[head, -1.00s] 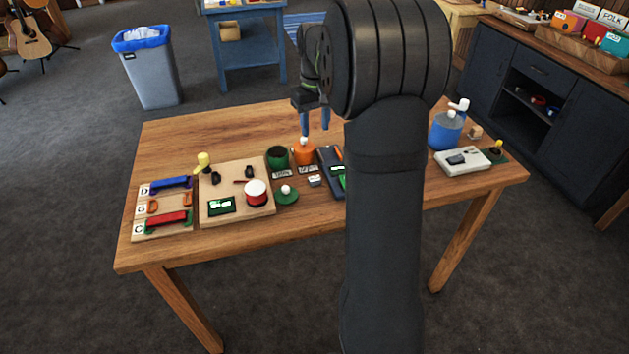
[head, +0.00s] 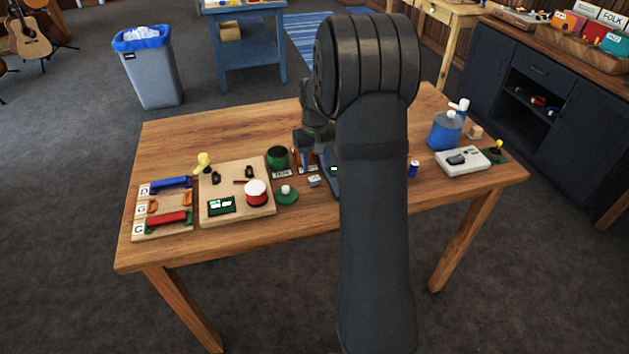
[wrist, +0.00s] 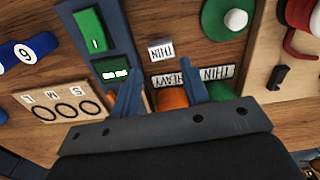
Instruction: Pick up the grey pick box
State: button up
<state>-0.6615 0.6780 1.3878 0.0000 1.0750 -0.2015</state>
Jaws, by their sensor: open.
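The small grey pick box (head: 314,181) sits on the wooden table in front of the orange pot (head: 297,155). It seems to be the small block with a THIN label (wrist: 160,50) in the wrist view. My gripper (wrist: 161,74) is open and empty, its two blue fingers pointing at the box from either side of its line. The box lies just beyond the fingertips, apart from them. In the head view my gripper (head: 312,145) is low over the pots, its fingers partly hidden.
A dark blue tray (wrist: 116,62) with green pieces lies close left of the box in the wrist view. The green pot (head: 278,157), label cards (wrist: 217,73) and a green disc with a white knob (head: 287,194) are close by. The table's front strip is clear.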

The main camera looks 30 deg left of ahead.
aim_at(314, 178)
jog(key=f, duration=0.5)
jog(key=shift+s+f, duration=0.1)
jog(key=shift+s, duration=0.1)
jog(key=c, duration=0.7)
